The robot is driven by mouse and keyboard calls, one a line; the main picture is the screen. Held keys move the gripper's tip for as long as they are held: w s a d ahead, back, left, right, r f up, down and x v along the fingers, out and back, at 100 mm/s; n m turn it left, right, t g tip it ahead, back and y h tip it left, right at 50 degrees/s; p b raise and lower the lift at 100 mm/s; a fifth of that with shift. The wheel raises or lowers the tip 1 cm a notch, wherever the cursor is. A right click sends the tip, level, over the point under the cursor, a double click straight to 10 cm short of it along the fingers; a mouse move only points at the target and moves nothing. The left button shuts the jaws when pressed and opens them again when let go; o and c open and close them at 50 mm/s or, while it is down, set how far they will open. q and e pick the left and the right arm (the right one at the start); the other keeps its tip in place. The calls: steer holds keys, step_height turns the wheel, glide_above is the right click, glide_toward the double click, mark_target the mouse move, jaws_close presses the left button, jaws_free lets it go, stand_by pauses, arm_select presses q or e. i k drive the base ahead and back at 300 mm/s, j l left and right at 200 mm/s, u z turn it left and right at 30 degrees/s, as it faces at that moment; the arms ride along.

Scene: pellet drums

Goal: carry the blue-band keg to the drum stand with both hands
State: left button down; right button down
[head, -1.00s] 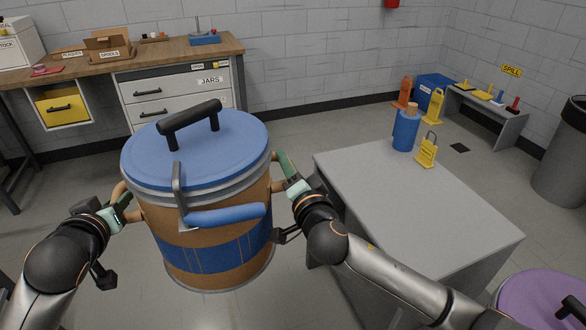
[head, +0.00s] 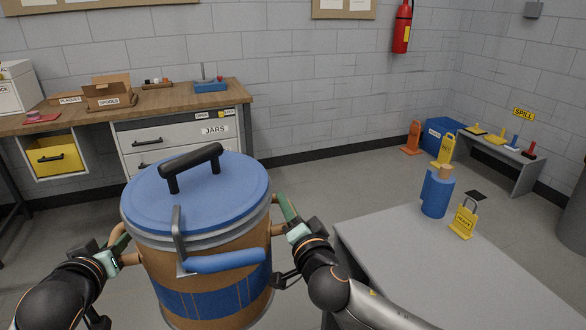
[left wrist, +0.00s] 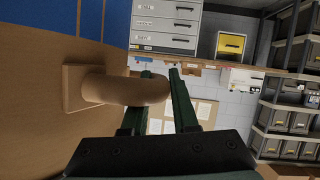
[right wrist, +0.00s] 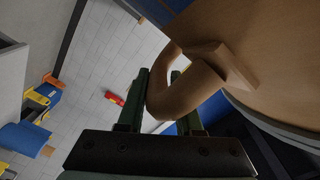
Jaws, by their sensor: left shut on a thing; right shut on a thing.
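The blue-band keg (head: 160,262) hangs upright in front of me in the head view, brown with a blue lid, a black lid handle and a blue band. My left gripper (head: 122,246) is shut on its left side handle, which the left wrist view shows as a brown loop (left wrist: 125,90). My right gripper (head: 286,210) is shut on its right side handle, a similar loop in the right wrist view (right wrist: 188,90).
A blue cylinder (head: 436,195) and a yellow padlock-shaped sign (head: 464,220) stand on the far part of the grey top. A workbench (head: 60,123) with drawers is behind the keg at left. A low bench (head: 516,172) stands at the far right. Open floor lies between.

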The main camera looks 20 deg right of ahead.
mark_target(457, 297)
steer(key=i, duration=1.2)
steer(key=i+z, duration=0.1)
steer(key=z, duration=2.85)
